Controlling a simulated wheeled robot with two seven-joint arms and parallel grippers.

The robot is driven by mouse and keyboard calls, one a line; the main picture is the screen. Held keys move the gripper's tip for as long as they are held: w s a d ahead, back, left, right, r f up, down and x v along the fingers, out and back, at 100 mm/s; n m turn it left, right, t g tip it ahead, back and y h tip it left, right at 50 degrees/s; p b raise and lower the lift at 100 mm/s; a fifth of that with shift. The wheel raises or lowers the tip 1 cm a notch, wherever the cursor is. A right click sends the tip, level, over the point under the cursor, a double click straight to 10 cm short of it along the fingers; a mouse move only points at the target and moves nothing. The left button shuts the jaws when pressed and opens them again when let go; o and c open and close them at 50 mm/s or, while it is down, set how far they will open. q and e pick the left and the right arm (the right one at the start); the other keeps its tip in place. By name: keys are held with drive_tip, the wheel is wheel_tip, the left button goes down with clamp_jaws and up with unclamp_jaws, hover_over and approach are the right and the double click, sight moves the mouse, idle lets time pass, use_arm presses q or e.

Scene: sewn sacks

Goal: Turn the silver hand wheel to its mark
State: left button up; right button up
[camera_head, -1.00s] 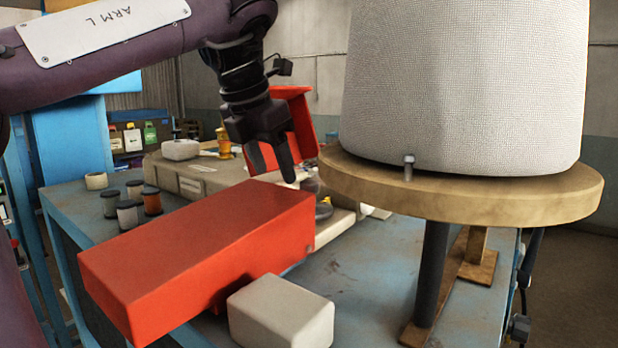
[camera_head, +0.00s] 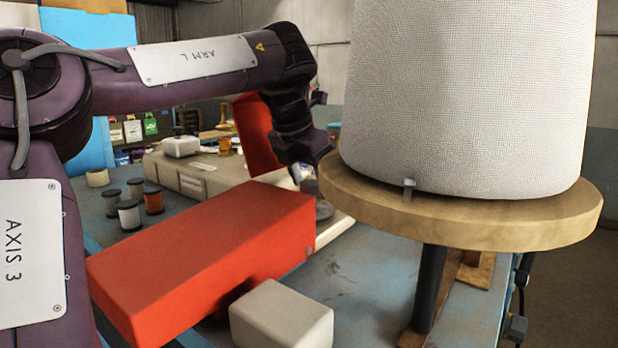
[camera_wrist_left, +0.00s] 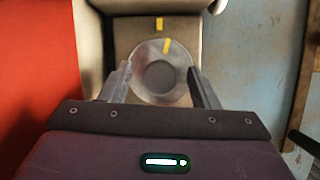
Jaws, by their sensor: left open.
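The silver hand wheel (camera_wrist_left: 162,78) shows in the left wrist view as a round disc with a darker hub. It has a yellow stripe (camera_wrist_left: 167,46) on its rim. A fixed yellow mark (camera_wrist_left: 159,23) sits on the beige body above, slightly left of the stripe, so the two are not quite in line. My left gripper (camera_wrist_left: 163,84) is open, with one finger on each side of the wheel; I cannot tell whether they touch it. In the head view my left gripper (camera_head: 307,172) is by the beige machine (camera_head: 205,172), its fingertips largely hidden. My right gripper is not in view.
A long red block (camera_head: 200,250) lies close on the left, with a pale grey block (camera_head: 282,315) before it. A round wooden stand (camera_head: 460,222) carrying a large white woven sack (camera_head: 465,90) crowds the right. Several thread spools (camera_head: 129,214) stand at the left.

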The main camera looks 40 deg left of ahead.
use_arm(q)
drive_tip(key=c, duration=1)
drive_tip(key=n+y, duration=0.1)
drive_tip(key=n, duration=0.2)
drive_tip(key=shift+d, duration=0.1)
drive_tip(key=o, duration=1)
